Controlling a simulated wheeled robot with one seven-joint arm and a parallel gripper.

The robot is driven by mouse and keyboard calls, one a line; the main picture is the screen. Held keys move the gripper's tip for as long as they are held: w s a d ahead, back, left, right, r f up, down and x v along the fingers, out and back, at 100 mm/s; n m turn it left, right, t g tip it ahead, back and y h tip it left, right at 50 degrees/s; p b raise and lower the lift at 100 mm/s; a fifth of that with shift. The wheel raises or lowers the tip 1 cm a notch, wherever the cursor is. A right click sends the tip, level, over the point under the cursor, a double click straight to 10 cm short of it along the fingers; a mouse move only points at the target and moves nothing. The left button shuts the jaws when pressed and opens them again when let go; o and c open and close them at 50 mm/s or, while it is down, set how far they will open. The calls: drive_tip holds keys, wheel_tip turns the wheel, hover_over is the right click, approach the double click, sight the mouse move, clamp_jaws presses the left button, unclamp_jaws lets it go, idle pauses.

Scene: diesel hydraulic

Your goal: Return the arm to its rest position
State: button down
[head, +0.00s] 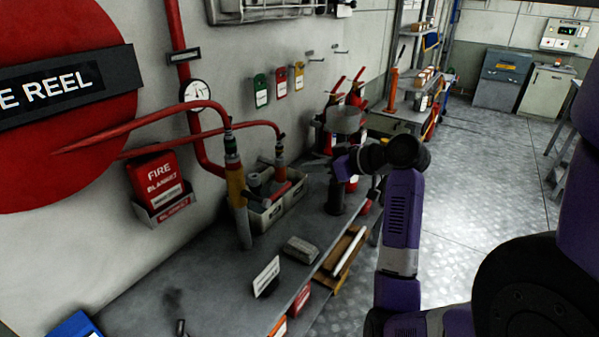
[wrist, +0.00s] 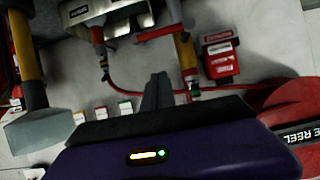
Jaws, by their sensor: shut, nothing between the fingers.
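My gripper (wrist: 157,78) shows in the wrist view as two dark fingers held together, with nothing between them. They point toward the wall area with the red hose (wrist: 130,90) and look apart from it, though the depth is hard to judge. In the head view my purple arm (head: 401,215) rises at the right of the bench and bends left at a dark joint. The hand end lies in front of the bench's far part; its fingers cannot be picked out there.
The bench (head: 165,290) carries a grey crate (head: 285,207), a grey block (head: 301,249) and a white sign (head: 266,276). A red fire blanket box (head: 158,180) and hose reel (head: 60,150) hang on the wall. The floor (head: 470,200) at right is open.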

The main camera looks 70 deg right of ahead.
drive_tip(key=shift+s+a+r, duration=0.15)
drive_tip(key=shift+s+r, duration=0.1)
drive_tip(key=shift+s, duration=0.2)
drive_tip(key=d+r+m+h, duration=0.4)
drive_tip(key=d+r+h, duration=0.1)
drive_tip(key=d, duration=0.1)
drive_tip(key=a+f+t+h, duration=0.1)
drive_tip(key=a+f, duration=0.3)
drive_tip(key=a, duration=0.4)
drive_tip(key=a+f+m+h, duration=0.1)
drive_tip(key=a+f, duration=0.3)
drive_tip(key=a, duration=0.5)
drive_tip(key=a+f+t+h, duration=0.1)
drive_tip(key=a+f, duration=0.3)
drive_tip(key=a, duration=0.4)
drive_tip(key=s+a+f+n+y, duration=0.2)
drive_tip(key=s+a, duration=0.3)
drive_tip(key=a, duration=0.3)
drive_tip(key=s+a+f+n+y+b, duration=0.1)
drive_tip(key=s+a+f+n+y, duration=0.1)
drive_tip(key=s+a+y, duration=0.3)
drive_tip(key=s+a+f+n+y, duration=0.2)
drive_tip(key=s+a+n+y, duration=0.2)
drive_tip(key=a, duration=0.8)
drive_tip(key=shift+s+f+b, duration=0.2)
drive_tip(key=shift+s+b, duration=0.15)
drive_tip(key=shift+s, duration=0.3)
